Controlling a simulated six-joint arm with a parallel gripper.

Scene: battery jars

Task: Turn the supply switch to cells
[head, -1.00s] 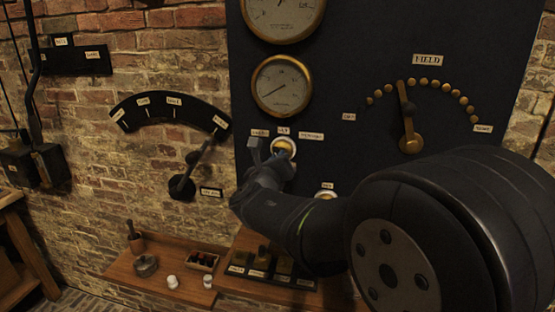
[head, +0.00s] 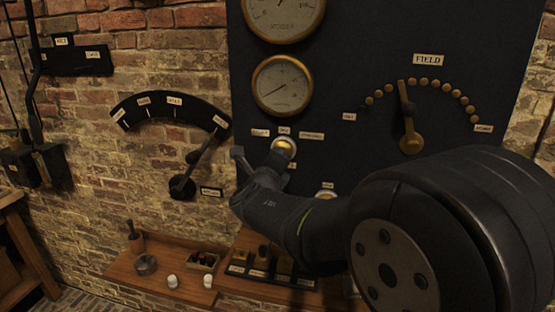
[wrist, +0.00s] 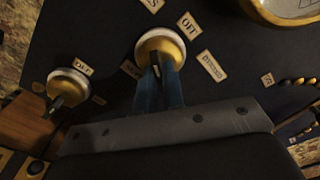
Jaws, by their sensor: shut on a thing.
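The supply switch (head: 284,147) is a brass knob with a pale rim on the dark panel, below the lower gauge. In the wrist view the switch (wrist: 160,46) shows its small dark handle between the two blue fingers of my gripper (wrist: 158,80). My gripper is shut on that handle. I cannot tell exactly which label the handle points to. In the head view my gripper (head: 262,163) partly hides the switch's lower left.
A second similar switch (head: 325,194) sits lower right. The field dial with its brass lever (head: 410,143) is further right. A wall lever (head: 190,175) on a black arc is to the left. A wooden shelf (head: 150,272) below holds small items.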

